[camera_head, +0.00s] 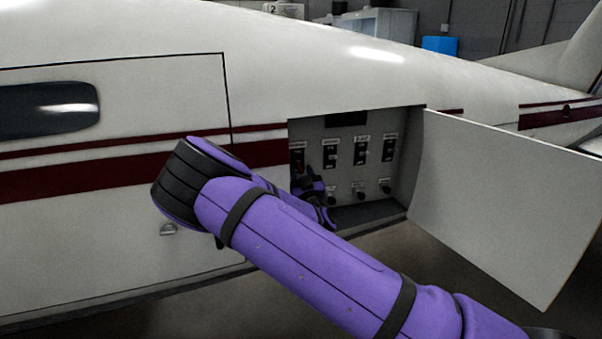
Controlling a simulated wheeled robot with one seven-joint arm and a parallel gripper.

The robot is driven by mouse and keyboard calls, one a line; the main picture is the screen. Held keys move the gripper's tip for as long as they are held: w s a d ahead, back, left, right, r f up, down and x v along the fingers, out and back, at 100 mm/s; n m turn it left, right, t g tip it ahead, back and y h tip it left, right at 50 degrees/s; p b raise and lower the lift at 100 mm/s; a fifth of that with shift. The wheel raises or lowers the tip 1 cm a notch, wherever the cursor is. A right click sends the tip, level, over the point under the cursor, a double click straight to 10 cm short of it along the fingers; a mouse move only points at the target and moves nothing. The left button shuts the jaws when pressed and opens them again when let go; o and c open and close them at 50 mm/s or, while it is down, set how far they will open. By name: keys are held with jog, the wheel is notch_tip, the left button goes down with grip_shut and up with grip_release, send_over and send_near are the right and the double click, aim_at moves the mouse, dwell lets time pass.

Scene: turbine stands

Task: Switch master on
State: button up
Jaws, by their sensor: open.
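A grey control panel (346,136) sits in an open bay in the side of a white aircraft. Its upper row has several labelled black switches, among them one (360,150) in the middle and one (388,148) at the right. The leftmost switch (298,158) shows a bit of red and is partly covered by my gripper. I cannot read the labels, so I cannot tell which is the master. My gripper (308,174) is small and dark in the view, at the panel's left side, open. Whether it touches the switch is hidden.
Round knobs (385,186) line the panel's lower row. The open bay door (505,205) stands out to the right. The white fuselage (100,230) with dark red stripes fills the left. My purple arm crosses in front from the lower right.

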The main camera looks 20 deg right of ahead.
jog(key=shift+w+r, duration=0.2)
jog(key=shift+w, duration=0.25)
grip_shut()
